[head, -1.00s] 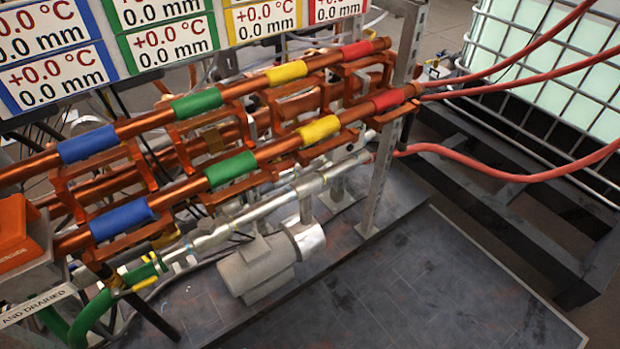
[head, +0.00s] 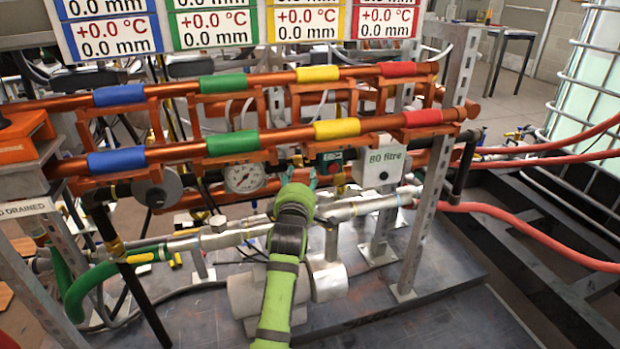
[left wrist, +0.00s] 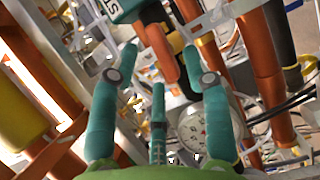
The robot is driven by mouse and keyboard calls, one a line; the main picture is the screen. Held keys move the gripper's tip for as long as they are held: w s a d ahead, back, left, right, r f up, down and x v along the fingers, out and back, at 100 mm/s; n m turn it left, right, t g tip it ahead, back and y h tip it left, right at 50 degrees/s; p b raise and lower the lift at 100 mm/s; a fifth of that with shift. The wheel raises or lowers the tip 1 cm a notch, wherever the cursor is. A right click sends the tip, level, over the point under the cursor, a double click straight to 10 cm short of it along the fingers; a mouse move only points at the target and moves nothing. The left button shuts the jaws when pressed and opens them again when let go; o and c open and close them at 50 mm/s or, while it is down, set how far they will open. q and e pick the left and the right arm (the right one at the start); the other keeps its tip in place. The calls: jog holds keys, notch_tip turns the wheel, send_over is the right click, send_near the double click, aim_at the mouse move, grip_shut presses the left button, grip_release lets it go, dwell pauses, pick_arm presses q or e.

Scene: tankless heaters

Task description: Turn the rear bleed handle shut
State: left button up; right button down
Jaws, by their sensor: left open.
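My left gripper (head: 299,178) is at the end of the green arm in the head view, in front of the pipe rack, right of the round gauge. In the left wrist view its teal fingers (left wrist: 160,60) are open. An orange lever (left wrist: 157,45) shows between and beyond the fingertips, below a teal box. It may be the rear bleed handle; I cannot tell for sure, nor whether a finger touches it. In the head view I cannot make out the handle clearly behind the gripper. My right gripper is not in view.
A round gauge (head: 244,177) and a white box (head: 383,163) marked "80 fitre" flank the gripper. Copper pipes with coloured bands (head: 232,143) run above it. A silver pipe (head: 363,205) runs below. Red hoses (head: 530,228) leave to the right.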

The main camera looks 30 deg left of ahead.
aim_at(303, 174)
pick_arm(q)
jog(key=shift+x, duration=1.85)
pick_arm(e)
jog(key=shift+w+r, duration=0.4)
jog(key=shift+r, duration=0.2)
pick_arm(q)
jog(key=shift+d, duration=0.1)
grip_shut()
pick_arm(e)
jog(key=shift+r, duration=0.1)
